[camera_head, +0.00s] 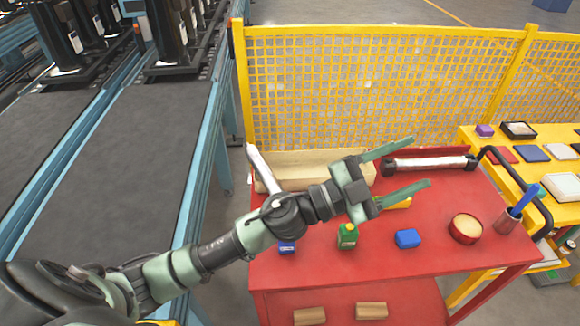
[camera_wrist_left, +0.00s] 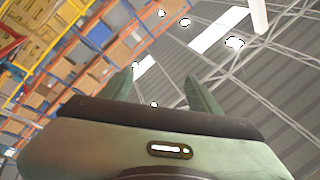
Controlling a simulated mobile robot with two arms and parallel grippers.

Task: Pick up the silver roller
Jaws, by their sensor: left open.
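The silver roller (camera_head: 430,163) lies across the back right of the red cart top, with dark end pieces at both ends. My left gripper (camera_head: 418,163) is open and empty, reaching in from the left. In the head view its two green fingers frame the roller's left part, one above and one below. How high the fingers are over it cannot be told. The left wrist view shows the spread fingers (camera_wrist_left: 160,88) against the ceiling and racks, with no roller in sight. My right gripper is not in view.
The red cart (camera_head: 365,262) also holds a beige bin (camera_head: 300,158), a green bottle (camera_head: 348,235), a blue box (camera_head: 407,238), a round tin (camera_head: 465,229) and a pen cup (camera_head: 507,220). A yellow mesh fence (camera_head: 370,90) stands behind. A conveyor (camera_head: 110,150) runs left.

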